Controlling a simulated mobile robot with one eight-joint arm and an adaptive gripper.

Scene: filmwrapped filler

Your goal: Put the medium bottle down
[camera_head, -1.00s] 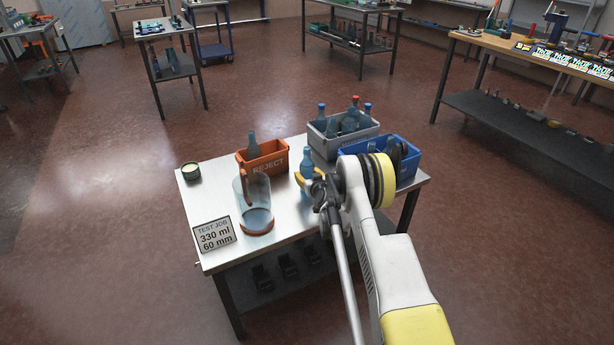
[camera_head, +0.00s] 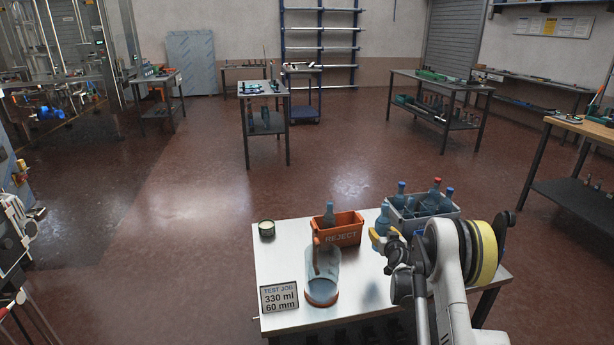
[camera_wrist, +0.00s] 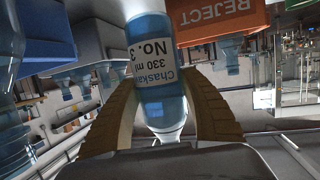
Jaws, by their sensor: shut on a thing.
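My gripper (camera_head: 385,243) is shut on a translucent blue bottle (camera_head: 381,222) near the right part of the steel table (camera_head: 285,235). In the wrist view, the bottle (camera_wrist: 160,75) stands between the two tan fingers, its white label reading "330 ml" and "No. 3". In the head view the fingers and arm hide its lower part. It is just right of the orange REJECT bin (camera_head: 345,237) and in front of the grey crate (camera_head: 455,213). I cannot tell whether its base touches the table.
A clear cylinder with an orange base (camera_head: 322,293) stands on the table left of my gripper. A "330 ml 60 mm" sign (camera_head: 279,297) stands at the front left, and a small round tin (camera_head: 266,229) at the back left. Bare tabletop shows between cylinder and arm.

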